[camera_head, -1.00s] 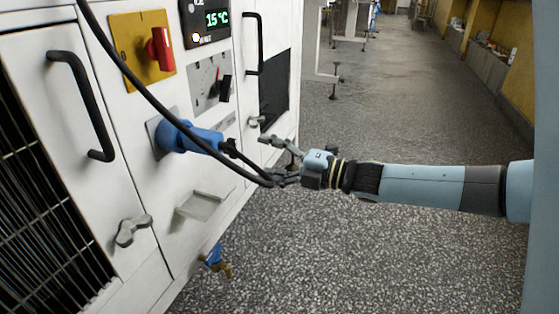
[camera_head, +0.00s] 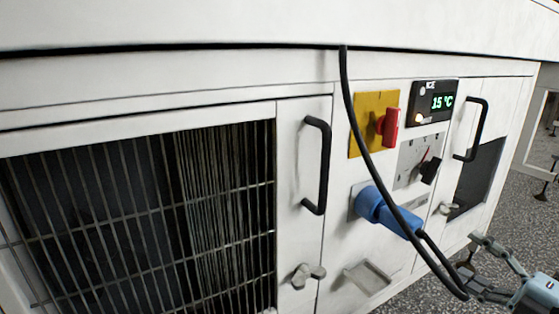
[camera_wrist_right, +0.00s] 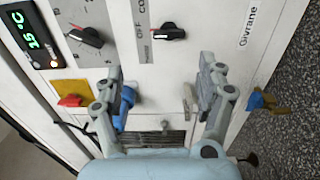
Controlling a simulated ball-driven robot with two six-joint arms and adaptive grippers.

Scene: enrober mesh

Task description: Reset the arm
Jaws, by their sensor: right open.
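My right gripper (camera_head: 478,262) is at the lower right of the head view, in front of the white machine. It is open, with its two fingers spread apart in the right wrist view (camera_wrist_right: 163,90), and nothing is between them. In the head view its fingers are close to the hanging black cable, and I cannot tell whether they touch it. My left gripper is in neither view.
The white machine (camera_head: 304,251) fills most of the head view. It carries a blue plug (camera_head: 382,211), a red switch (camera_head: 388,127) on a yellow plate, black handles (camera_head: 318,165) and a display (camera_head: 433,103). Speckled floor (camera_head: 527,225) lies open at the right.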

